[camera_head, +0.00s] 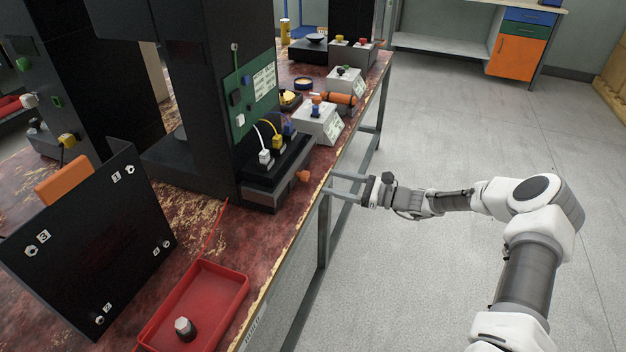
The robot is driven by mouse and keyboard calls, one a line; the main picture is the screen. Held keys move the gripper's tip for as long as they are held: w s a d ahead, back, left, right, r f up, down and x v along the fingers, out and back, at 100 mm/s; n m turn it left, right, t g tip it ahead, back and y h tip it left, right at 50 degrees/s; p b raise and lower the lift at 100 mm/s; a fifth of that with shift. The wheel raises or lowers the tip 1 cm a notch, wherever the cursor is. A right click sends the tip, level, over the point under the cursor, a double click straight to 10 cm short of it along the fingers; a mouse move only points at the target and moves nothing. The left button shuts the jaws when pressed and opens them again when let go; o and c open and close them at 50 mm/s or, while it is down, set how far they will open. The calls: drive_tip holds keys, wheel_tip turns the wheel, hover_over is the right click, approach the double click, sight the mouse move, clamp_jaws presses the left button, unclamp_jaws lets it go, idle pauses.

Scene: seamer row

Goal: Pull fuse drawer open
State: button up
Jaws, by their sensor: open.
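A black box unit (262,190) sits at the front edge of the bench, below the green board. It looks like the housing of the fuse drawer, and its front has an orange-brown knob (302,176). Whether the drawer is slightly out or fully in is too small to tell. My gripper (328,183) is open and empty, just right of the knob at the bench edge. Its two fingers point left toward the knob, with a small visible gap between them and it.
White, yellow and blue plugs with cables (277,142) stand on top of the unit. A red tray (205,300) holding a small knob-like part lies in front. A tilted black panel (90,245) stands at left. Grey boxes (318,122) line the bench behind. Floor at right is clear.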

sight(308, 176)
drive_tip(key=x, duration=0.6)
drive_tip(key=shift+w+a+b, duration=0.1)
drive_tip(key=shift+a+b, duration=0.15)
drive_tip(key=shift+b, duration=0.15)
clamp_jaws()
idle(1.0)
